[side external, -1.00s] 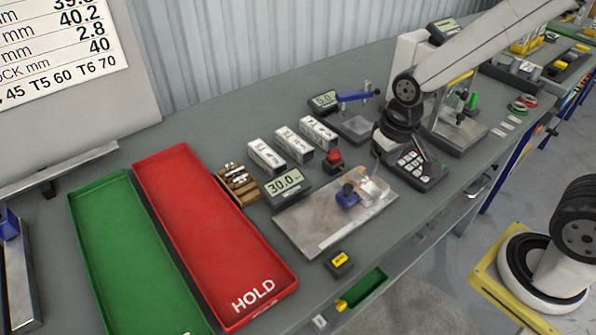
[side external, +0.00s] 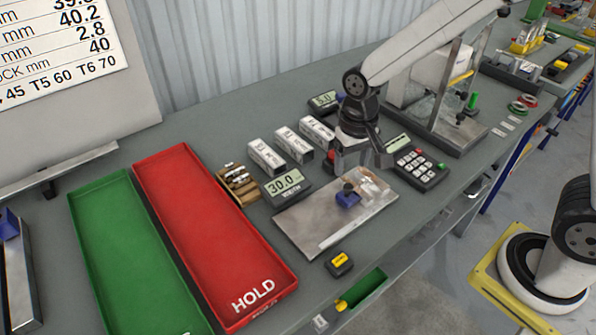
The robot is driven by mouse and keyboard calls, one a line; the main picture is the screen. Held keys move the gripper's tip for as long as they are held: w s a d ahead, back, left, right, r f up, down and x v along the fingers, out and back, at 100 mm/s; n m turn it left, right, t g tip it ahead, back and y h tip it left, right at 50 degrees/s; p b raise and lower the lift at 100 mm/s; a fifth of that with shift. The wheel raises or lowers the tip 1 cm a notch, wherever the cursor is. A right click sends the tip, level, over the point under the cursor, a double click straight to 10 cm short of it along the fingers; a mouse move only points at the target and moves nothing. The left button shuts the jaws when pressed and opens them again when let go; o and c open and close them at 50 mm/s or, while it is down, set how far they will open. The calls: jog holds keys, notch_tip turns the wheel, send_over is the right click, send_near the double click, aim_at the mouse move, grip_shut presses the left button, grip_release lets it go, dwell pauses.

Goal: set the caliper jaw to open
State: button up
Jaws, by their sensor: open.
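The caliper gauge is a flat grey metal plate (side external: 318,225) on the bench, with a small blue sliding jaw (side external: 347,198) near its far right end. Its WIDTH readout (side external: 287,187) stands at the plate's left and shows 30.0. My gripper (side external: 360,168) is open and points down just behind the far right end of the plate, apart from the blue jaw. Nothing shows between its fingers. A red knob (side external: 334,158) is partly hidden by my gripper. How far the caliper jaw stands open is too small to tell.
A red HOLD tray (side external: 215,235) and a green tray (side external: 125,255) lie at left. Several white blocks (side external: 292,144) stand behind the gauge. A keypad (side external: 420,169) is close to my gripper's right. A second gauge readout (side external: 323,100) is behind my arm. A yellow-topped box (side external: 339,263) sits in front.

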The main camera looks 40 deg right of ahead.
aim_at(348, 186)
jog(key=shift+f, duration=2.9)
grip_shut()
